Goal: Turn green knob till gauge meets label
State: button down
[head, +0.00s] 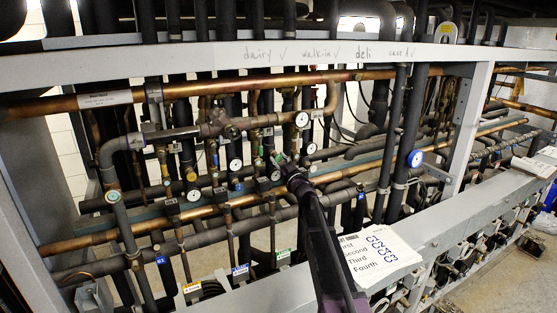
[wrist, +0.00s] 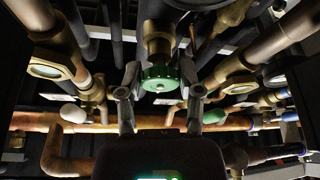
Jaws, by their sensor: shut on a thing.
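The green knob (wrist: 161,78) is a ridged round cap below a brass valve body in the wrist view. My gripper (wrist: 160,84) has one finger on each side of the knob and is shut on it. In the head view my gripper (head: 288,168) reaches in among the pipes near the middle, and hides most of the knob. Several white-faced gauges are nearby, one at upper right of the gripper (head: 302,119) and one to its left (head: 235,164). Their needles are too small to read. A green label (head: 283,254) hangs low on a pipe.
Copper pipes (head: 190,90) and dark insulated pipes crowd around my arm. A grey beam (head: 440,210) with a printed paper (head: 380,255) runs along the front right. A blue-rimmed gauge (head: 415,158) stands to the right. Brass fittings with sight glasses (wrist: 46,70) flank the knob.

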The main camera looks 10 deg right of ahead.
jog(key=shift+w+n+y, duration=0.1)
jog(key=shift+n+y, duration=0.2)
jog(key=shift+n, duration=0.4)
jog(key=shift+c, duration=1.3)
grip_release()
jog(key=shift+m, duration=0.5)
